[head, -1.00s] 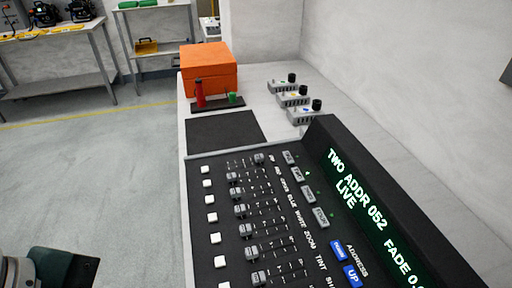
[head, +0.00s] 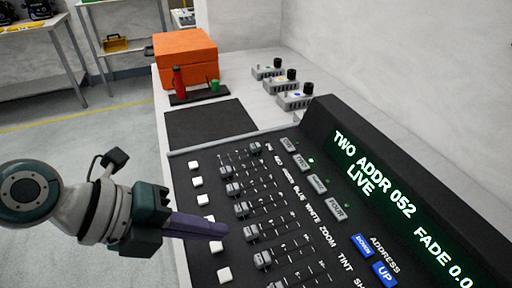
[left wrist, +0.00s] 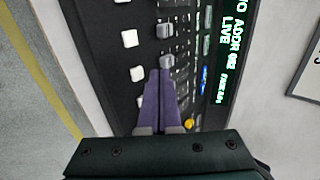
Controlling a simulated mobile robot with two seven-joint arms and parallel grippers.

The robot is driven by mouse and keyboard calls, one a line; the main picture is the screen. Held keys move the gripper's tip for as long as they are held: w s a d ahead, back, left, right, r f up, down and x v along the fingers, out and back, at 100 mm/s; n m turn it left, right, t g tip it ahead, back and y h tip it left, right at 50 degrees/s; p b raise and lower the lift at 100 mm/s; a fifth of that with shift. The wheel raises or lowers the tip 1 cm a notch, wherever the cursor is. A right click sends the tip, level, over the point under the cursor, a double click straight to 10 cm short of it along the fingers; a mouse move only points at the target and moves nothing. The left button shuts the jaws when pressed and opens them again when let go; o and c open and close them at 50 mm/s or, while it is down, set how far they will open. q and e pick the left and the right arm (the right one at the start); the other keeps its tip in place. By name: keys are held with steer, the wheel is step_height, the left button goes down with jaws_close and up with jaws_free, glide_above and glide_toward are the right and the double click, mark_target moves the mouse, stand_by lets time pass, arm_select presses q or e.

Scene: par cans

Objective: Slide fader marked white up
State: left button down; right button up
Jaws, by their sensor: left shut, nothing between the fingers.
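The black lighting console (head: 180,158) has a column of grey fader knobs. The fader in line with the WHITE label, the white fader (head: 251,232), sits at the lower, left end of its slot. My left gripper (head: 224,230) has its purple fingers together and empty, tips just left of that knob. In the left wrist view the fingertips (left wrist: 161,74) are close to a grey knob (left wrist: 167,61); I cannot tell if they touch it. My right gripper is not in view.
Neighbouring knobs lie close by, including the blue fader (head: 241,209) and zoom fader (head: 262,258). White buttons (head: 197,181) line the console's left side. The raised display (head: 375,190) reads "TWO ADDR 052 LIVE". An orange case (head: 184,55) stands beyond a dark mat (head: 210,121).

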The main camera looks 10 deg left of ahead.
mark_target(251, 233)
arm_select(q)
steer(key=x, duration=0.2)
steer(key=shift+w+d+f, duration=0.15)
steer(key=shift+d+f, duration=0.1)
steer(key=shift+d, duration=0.1)
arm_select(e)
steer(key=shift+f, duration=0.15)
arm_select(q)
steer(key=shift+w+f, duration=0.1)
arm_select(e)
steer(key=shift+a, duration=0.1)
arm_select(q)
steer(key=w+d+b, duration=0.1)
steer(key=d, duration=0.1)
steer(key=w+d+b, duration=0.3)
steer(key=d+b, duration=0.1)
steer(key=shift+w+d+f, duration=0.15)
steer(key=shift+w+d, duration=0.05)
steer(key=shift+d, duration=0.15)
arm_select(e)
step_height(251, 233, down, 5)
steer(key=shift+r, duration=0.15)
arm_select(q)
steer(key=shift+w+d, duration=0.15)
steer(key=shift+d, duration=0.05)
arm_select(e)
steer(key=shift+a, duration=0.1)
